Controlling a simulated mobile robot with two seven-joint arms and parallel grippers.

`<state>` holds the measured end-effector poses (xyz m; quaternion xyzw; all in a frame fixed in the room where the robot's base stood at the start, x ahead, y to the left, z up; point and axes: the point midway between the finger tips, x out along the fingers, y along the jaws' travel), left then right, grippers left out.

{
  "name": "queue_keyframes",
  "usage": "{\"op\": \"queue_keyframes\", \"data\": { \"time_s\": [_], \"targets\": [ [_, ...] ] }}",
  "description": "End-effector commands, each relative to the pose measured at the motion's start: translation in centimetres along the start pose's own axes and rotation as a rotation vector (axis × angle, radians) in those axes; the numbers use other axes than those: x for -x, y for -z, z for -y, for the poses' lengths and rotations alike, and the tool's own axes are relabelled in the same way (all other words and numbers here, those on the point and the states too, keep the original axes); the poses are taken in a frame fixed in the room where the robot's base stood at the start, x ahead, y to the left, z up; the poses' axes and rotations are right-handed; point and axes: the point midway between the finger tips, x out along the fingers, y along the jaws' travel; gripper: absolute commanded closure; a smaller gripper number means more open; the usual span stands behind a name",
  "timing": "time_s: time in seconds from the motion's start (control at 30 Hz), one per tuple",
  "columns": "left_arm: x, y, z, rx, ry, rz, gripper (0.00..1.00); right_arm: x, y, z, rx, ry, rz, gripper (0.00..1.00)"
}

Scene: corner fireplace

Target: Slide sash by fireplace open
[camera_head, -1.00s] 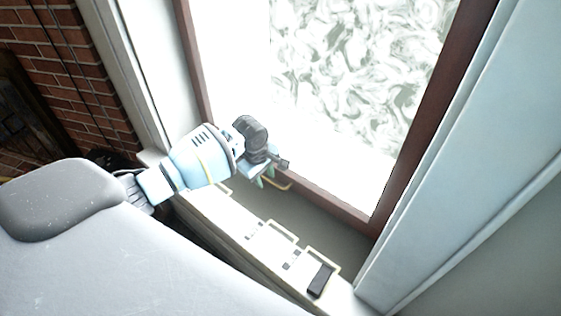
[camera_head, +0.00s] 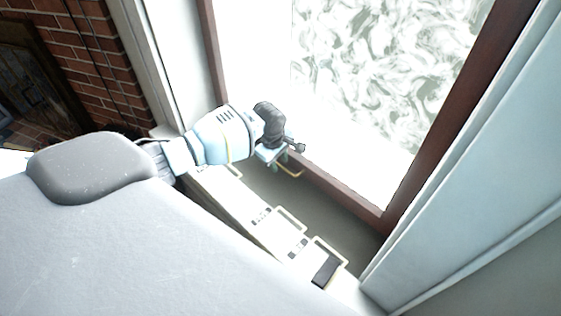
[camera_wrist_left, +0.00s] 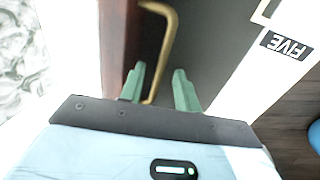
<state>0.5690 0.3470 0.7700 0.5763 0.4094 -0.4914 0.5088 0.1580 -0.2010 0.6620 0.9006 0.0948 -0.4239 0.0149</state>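The window sash has a dark red-brown frame (camera_head: 345,198) around a bright pane with a swirled pattern. A brass handle (camera_head: 292,171) sits on its bottom rail. My left gripper (camera_head: 283,161) is at this rail, over the handle. In the left wrist view the green fingers (camera_wrist_left: 160,84) are apart. The bent brass handle (camera_wrist_left: 170,35) runs down between them, closer to the left finger. I cannot tell if it touches. In the head view my wrist partly hides the handle and rail. My right gripper is not in view.
A pale sill (camera_head: 250,212) with several wire-like loops and dark labels runs below the sash; one label reads FIVE (camera_wrist_left: 287,45). A white jamb (camera_head: 450,170) borders the right. A brick wall (camera_head: 85,65) and dark fireplace opening (camera_head: 28,75) are at the left.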

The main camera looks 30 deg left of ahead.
Motion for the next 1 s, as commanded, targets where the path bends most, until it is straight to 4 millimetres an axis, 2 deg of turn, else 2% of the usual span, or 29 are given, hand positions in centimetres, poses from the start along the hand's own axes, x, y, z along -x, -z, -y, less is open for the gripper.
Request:
{"op": "queue_keyframes", "data": {
  "time_s": [0.1, 0.37, 0.63, 1.0],
  "targets": [
    [-0.58, -0.01, -0.02, 0.0, 0.0, 0.0, 0.68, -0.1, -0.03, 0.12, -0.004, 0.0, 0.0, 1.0],
    [-0.58, 0.0, -0.06, -0.001, -0.002, 0.0, 0.68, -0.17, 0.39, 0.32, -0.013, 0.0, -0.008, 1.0],
    [-0.58, 0.0, -0.05, -0.001, -0.002, 0.0, 1.0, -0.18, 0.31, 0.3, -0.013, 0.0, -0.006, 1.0],
    [-0.48, 0.02, -0.23, 0.0, -0.002, 0.0, 1.0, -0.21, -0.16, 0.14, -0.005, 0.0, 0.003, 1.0]
  ]
}}
